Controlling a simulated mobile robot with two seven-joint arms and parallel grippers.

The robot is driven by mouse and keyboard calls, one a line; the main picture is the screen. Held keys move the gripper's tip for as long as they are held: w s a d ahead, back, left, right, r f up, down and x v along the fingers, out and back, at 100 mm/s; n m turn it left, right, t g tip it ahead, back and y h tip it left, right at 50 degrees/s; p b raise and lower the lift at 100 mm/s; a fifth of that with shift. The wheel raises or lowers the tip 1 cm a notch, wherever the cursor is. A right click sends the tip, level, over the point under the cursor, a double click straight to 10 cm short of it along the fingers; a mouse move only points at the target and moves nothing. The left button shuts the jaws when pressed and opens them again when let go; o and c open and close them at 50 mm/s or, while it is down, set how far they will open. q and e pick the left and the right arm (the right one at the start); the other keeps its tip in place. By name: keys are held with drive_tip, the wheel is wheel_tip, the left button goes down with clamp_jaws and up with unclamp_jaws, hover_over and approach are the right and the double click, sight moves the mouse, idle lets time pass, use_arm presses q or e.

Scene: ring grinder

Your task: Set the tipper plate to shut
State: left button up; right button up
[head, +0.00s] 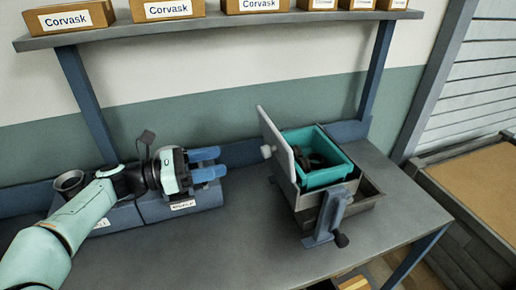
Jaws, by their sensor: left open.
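A grey box-shaped machine stands on the bench, right of centre. A pale upright plate (277,143), which I take to be the tipper plate, leans up and left along its left side. A pale round knob (267,151) sticks out of the plate's left face. A teal bin (341,174) with dark ring-like pieces in it sits just right of the plate. A lever with a dark knob (341,240) is on the machine's front. My left gripper (217,163) is open and empty, pointing right, left of the plate and apart from it. My right gripper is out of view.
Blue-grey labelled blocks (150,211) stand under my left gripper, with a dark cup (69,181) at their left. A shelf (230,20) with several Corvask boxes runs above. Bare bench top (235,240) lies between blocks and machine.

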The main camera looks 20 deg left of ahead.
use_arm(q)
drive_tip(key=x, duration=1.1)
drive_tip(key=shift+w, duration=0.2)
drive_tip(key=shift+d, duration=0.1)
clamp_jaws()
